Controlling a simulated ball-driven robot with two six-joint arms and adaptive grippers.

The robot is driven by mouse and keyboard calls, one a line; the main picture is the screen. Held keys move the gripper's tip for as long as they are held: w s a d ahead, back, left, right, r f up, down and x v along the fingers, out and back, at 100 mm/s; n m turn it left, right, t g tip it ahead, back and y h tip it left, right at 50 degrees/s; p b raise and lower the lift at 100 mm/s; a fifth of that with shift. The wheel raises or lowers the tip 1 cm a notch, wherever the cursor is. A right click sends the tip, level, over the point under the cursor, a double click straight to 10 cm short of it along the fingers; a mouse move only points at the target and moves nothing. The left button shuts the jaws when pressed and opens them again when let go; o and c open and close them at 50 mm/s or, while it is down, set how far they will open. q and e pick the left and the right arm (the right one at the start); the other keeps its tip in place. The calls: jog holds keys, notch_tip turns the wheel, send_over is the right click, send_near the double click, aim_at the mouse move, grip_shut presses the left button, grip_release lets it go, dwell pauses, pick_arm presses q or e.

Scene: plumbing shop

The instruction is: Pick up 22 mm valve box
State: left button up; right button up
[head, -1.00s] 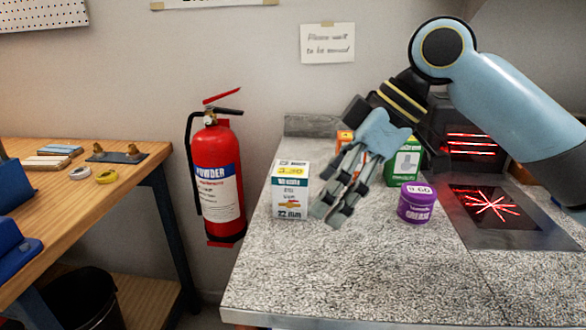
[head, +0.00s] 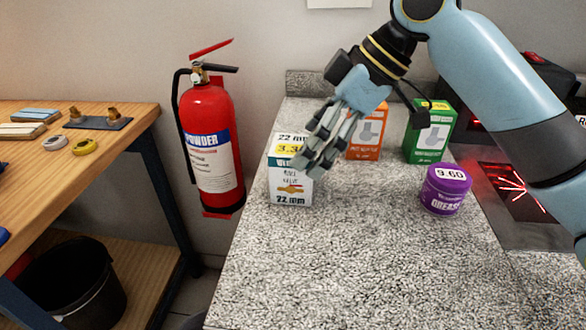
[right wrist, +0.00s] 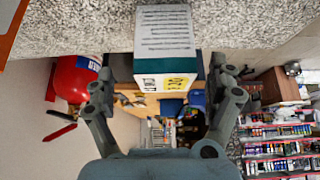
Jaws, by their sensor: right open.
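The 22 mm valve box (head: 289,186) is white and teal with a yellow price label and stands upright near the left edge of the speckled counter. My right gripper (head: 312,160) is open, and its fingers overlap the box's upper right part in the head view. In the right wrist view the box (right wrist: 166,48) shows at the top, in the gap between the spread fingers (right wrist: 166,82). I cannot tell whether either finger touches it. My left gripper is not in view.
An orange box (head: 367,137), a green box (head: 428,132) and a purple grease tub (head: 445,190) stand on the counter (head: 350,265) to the right. A red extinguisher (head: 212,140) hangs left of the counter. The counter's front is clear.

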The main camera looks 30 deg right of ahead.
jog(key=x, duration=0.4)
jog(key=shift+s+a+f, duration=0.15)
jog(key=shift+a+f, duration=0.05)
jog(key=shift+a, duration=0.1)
jog(key=shift+a+f, duration=0.2)
jog(key=shift+f, duration=0.2)
jog(key=c, duration=1.5)
jog(key=shift+r, duration=0.15)
